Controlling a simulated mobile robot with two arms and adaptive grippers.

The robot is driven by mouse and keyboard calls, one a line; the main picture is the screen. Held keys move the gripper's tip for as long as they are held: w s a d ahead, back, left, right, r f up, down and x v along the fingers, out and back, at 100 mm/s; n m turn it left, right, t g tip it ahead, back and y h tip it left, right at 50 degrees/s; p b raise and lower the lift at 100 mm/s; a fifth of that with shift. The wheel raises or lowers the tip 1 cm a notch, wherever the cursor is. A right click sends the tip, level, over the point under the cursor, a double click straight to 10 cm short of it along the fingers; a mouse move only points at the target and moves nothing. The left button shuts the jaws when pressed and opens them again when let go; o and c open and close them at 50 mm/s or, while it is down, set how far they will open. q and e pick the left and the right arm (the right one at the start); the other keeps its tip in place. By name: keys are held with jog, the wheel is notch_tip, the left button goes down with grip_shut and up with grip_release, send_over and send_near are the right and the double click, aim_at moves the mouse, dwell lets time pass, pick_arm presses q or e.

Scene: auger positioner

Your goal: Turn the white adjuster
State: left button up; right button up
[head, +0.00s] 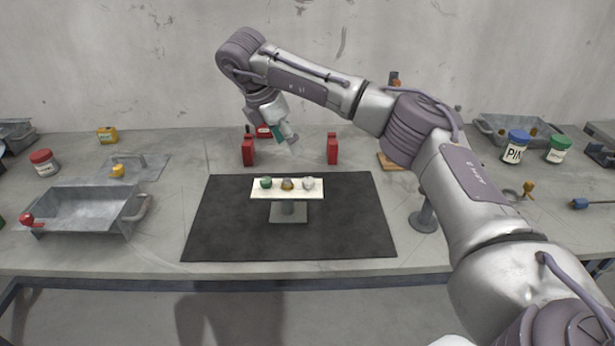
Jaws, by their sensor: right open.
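The auger positioner (287,194) is a cream plate on a short post and foot, standing on the dark mat (345,235). Three small adjusters stand in a row on it: a green one (266,183) at the left, a yellowish one (287,184) in the middle and the white adjuster (308,183) at the right. My right gripper (293,148) is open and empty, above and behind the plate, a little left of the white adjuster and apart from it. Its fingertips are small in the picture. My left gripper is not in view.
Two red blocks (248,151) (332,148) stand behind the mat. A metal tray (90,212) is at the left. A round-based stand (424,217) is right of the mat, near my arm. Paint cans (516,148) stand at the far right. The mat around the positioner is clear.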

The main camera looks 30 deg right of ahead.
aim_at(309, 179)
jog(key=x, duration=1.3)
jog(key=shift+d+f, duration=0.25)
grip_shut()
